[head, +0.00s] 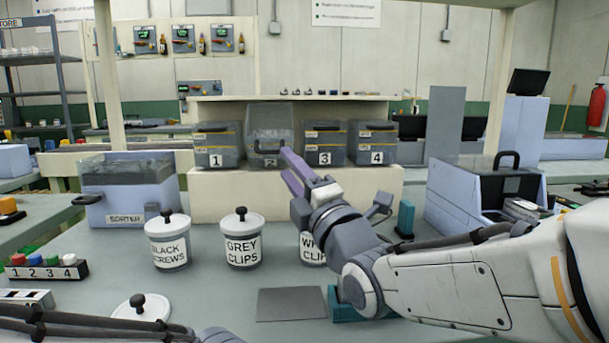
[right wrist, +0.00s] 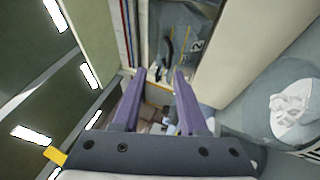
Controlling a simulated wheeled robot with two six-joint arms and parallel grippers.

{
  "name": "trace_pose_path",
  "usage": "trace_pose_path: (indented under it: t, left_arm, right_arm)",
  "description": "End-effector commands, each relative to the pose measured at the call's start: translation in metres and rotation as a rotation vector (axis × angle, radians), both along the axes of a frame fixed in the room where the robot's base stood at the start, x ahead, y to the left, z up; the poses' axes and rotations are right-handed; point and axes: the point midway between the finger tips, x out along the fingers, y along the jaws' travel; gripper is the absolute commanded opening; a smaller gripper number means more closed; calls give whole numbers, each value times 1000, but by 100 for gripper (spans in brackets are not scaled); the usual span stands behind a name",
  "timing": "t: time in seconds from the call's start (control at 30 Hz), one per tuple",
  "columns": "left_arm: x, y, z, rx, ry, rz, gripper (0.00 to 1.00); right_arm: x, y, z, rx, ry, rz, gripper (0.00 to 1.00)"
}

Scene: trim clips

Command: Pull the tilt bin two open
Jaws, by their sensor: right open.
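Tilt bin two (head: 268,122) is a clear grey bin in the row on the back shelf. It looks tilted out, with its top higher than its neighbours and a dark handle across its front. Its label 2 sits low on the front. My right gripper (head: 287,162) is open and empty, just in front of the bin's lower right corner. In the right wrist view, the bin's face with handle and label (right wrist: 197,44) lies beyond the spread purple fingers (right wrist: 160,74). I cannot tell whether a finger touches the bin. My left gripper is out of view.
Bin 1 (head: 216,142) stands left of bin two; bin 3 (head: 325,140) and bin 4 (head: 376,140) stand right. Lidded jars of black screws (head: 168,243) and grey clips (head: 242,240) stand in front. A sorter box (head: 130,190) is at left, a blue case (head: 470,195) at right.

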Motion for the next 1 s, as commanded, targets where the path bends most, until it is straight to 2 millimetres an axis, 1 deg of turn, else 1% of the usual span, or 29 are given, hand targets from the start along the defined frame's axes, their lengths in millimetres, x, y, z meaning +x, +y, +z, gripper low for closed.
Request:
trace_pose_path:
  t: [0.03, 0.1, 0.2, 0.3, 0.4, 0.73, 0.83, 1.0]
  left_arm:
    - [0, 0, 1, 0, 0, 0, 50]
    - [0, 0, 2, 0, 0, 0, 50]
    - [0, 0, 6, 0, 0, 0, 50]
    - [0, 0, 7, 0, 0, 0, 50]
    - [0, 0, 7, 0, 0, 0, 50]
    - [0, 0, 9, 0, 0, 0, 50]
    - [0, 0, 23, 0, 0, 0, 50]
    - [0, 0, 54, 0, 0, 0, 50]
  right_arm:
    - [-11, -6, 2, 1, -3, -1, 42]
    - [-21, -12, 1, 0, -2, -1, 42]
    - [-34, -19, 2, 0, -1, -2, 42]
    - [-41, -23, 1, 0, -1, -2, 42]
    - [-45, -25, 1, 0, -1, -2, 42]
    - [-45, -25, 2, 0, -1, -1, 42]
    - [-45, -25, 16, 0, -1, -1, 42]
    - [-45, -25, 47, 0, -1, -1, 42]
